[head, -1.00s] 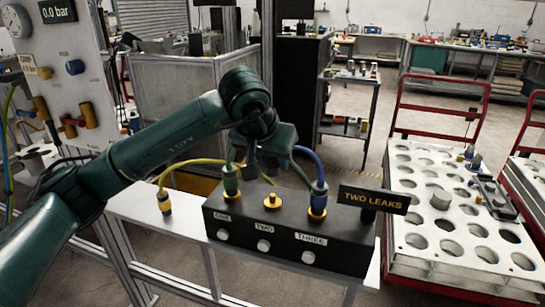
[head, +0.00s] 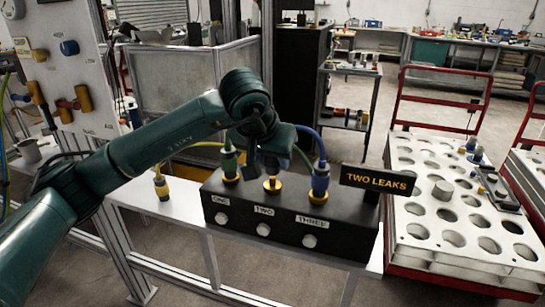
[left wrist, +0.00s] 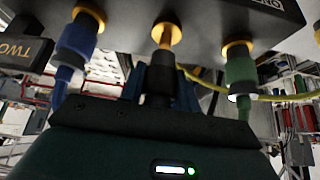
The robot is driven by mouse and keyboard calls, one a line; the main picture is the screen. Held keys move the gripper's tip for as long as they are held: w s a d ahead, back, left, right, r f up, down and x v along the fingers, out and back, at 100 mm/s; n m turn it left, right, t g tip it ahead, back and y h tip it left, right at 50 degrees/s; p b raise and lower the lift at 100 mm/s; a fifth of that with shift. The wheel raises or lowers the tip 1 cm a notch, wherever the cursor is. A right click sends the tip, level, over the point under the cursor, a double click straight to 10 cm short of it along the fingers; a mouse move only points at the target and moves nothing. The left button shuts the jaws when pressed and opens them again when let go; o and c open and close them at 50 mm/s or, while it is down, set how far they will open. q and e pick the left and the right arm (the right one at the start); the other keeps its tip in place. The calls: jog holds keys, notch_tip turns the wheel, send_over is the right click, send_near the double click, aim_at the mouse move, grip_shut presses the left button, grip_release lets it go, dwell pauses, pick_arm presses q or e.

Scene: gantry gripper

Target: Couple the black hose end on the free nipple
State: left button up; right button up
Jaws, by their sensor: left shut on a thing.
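My left gripper (head: 268,166) is just above the black manifold (head: 240,203), over the middle brass nipple (head: 272,185) labelled TWO. It is shut on the black hose end (left wrist: 158,88), which shows in the left wrist view. There the hose end is in line with the nipple (left wrist: 165,33) and meets its narrow tip. Part of the nipple's stem still shows, and I cannot tell how far the end is on. In the head view my gripper hides most of the hose end. My right gripper is not in view.
A green hose end (head: 230,163) stands on nipple ONE and a blue one (head: 320,178) on THREE, close on either side. A yellow hose end (head: 162,187) stands left of the manifold. A sign (head: 378,180) reads TWO LEAKS. A perforated cart stands right.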

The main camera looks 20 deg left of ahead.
aim_at(270, 166)
pick_arm(q)
jog(key=shift+b, duration=0.35)
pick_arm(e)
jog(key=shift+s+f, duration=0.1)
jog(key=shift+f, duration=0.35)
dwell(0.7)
pick_arm(q)
jog(key=shift+f+b, duration=1.35)
jog(key=shift+f, duration=0.2)
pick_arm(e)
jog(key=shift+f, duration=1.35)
pick_arm(q)
jog(key=o, duration=1)
jog(key=v, duration=1.3)
jog(key=shift+r, duration=0.1)
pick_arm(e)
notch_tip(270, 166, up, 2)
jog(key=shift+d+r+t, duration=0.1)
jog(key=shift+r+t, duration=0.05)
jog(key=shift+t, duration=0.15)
pick_arm(q)
jog(key=shift+r, duration=0.1)
